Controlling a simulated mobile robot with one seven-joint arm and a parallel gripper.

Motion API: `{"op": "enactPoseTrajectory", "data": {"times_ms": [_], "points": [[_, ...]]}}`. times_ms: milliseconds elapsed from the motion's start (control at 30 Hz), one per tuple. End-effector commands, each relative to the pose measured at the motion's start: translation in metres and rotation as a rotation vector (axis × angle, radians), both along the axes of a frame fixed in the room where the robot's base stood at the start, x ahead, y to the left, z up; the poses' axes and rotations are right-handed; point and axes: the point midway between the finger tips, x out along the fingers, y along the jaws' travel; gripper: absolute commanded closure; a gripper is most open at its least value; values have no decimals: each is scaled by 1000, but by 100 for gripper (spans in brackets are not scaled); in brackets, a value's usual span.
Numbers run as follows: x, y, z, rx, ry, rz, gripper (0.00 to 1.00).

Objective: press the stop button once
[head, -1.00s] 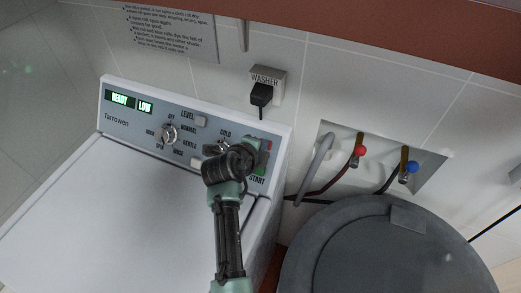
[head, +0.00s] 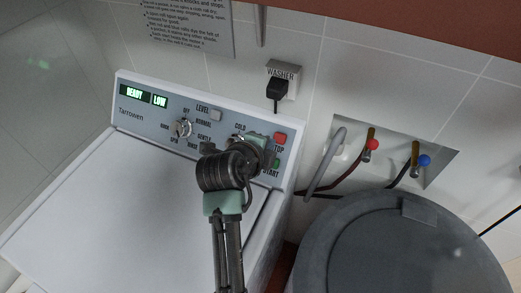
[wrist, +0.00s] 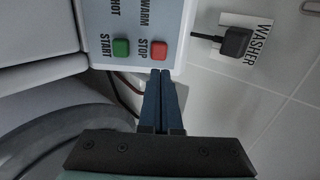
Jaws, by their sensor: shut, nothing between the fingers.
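The red stop button (head: 280,138) is at the right end of the washer's control panel, above the green start button (head: 275,164). In the wrist view the stop button (wrist: 159,50) shows unobstructed, beside the start button (wrist: 121,47). My gripper (wrist: 162,72) is shut and empty, its dark blue fingertips lined up just below the stop button in that picture. Whether the tips touch the panel cannot be told. In the head view my gripper (head: 258,141) is in front of the panel, left of the stop button, its fingers largely hidden by my wrist.
A black plug (head: 277,90) sits in the wall outlet above. A grey lidded bin (head: 395,245) stands right of the washer (head: 95,205).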

Motion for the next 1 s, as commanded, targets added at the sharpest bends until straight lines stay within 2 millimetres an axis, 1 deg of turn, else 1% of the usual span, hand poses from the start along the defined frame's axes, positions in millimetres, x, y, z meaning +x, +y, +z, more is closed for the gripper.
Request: {"op": "enactPoseTrajectory", "data": {"times_ms": [100, 333, 1000], "points": [[-13, 7, 9, 1, -2, 5, 100], [-27, 13, 21, 0, 0, 4, 100], [-29, 13, 23, 0, 0, 2, 100]]}}
